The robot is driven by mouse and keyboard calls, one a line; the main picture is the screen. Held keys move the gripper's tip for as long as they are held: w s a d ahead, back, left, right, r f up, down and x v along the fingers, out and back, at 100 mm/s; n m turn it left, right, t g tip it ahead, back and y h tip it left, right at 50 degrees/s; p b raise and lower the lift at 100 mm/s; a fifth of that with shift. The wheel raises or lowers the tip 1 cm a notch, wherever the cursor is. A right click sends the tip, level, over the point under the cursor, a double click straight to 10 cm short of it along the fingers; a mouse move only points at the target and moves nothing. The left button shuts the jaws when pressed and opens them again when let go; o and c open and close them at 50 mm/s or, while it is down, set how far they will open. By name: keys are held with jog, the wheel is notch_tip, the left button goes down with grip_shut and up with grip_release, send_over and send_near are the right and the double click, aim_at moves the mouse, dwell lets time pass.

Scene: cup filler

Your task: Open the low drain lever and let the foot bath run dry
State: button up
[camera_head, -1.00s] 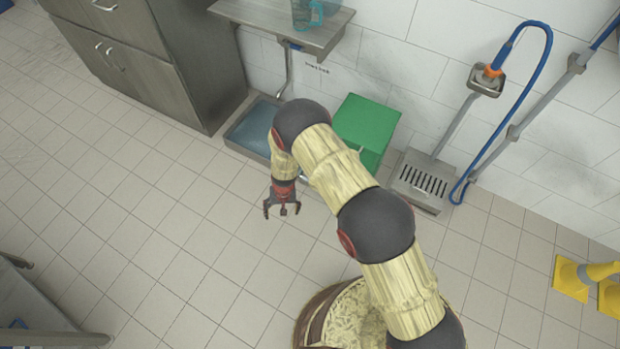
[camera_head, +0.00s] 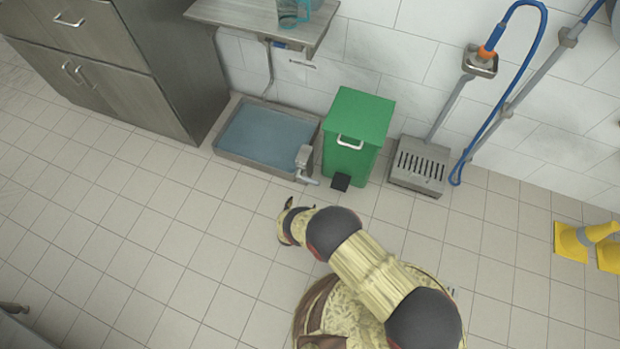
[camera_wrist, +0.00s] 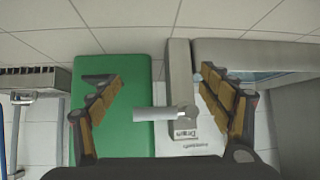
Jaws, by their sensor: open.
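The foot bath (camera_head: 222,140) is a shallow grey tray of bluish water on the floor by the wall; its edge also shows at right in the wrist view (camera_wrist: 250,50). At its front right corner a grey drain post (camera_head: 303,156) carries a low lever (camera_head: 308,181), sticking out to the side. In the wrist view the drain post (camera_wrist: 180,70), marked "Drain", and the pale lever (camera_wrist: 155,115) lie between my open fingers. My gripper (camera_wrist: 160,88) is empty. In the head view my gripper (camera_head: 287,206) is low in front of the lever, partly hidden behind my wrist.
A green pedal bin (camera_head: 355,125) stands close to the right of the drain post. A grated boot-cleaning stand (camera_head: 420,166) with a blue hose is further right. A metal cabinet (camera_head: 120,70) is at left, and a shelf (camera_head: 230,14) overhangs the bath. The floor in front is clear.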

aim_at(311, 181)
jog(key=w+d+r+m+t+h, duration=0.1)
jog(key=w+d+r+t+h, duration=0.15)
jog(key=w+r, duration=0.35)
jog(key=shift+y, duration=0.25)
jog(key=b+x, duration=0.3)
jog(key=x, duration=0.3)
jog(key=shift+w+r, duration=0.1)
jog(key=shift+r, duration=0.1)
jog(key=shift+c, duration=1)
jog(key=c, duration=1.5)
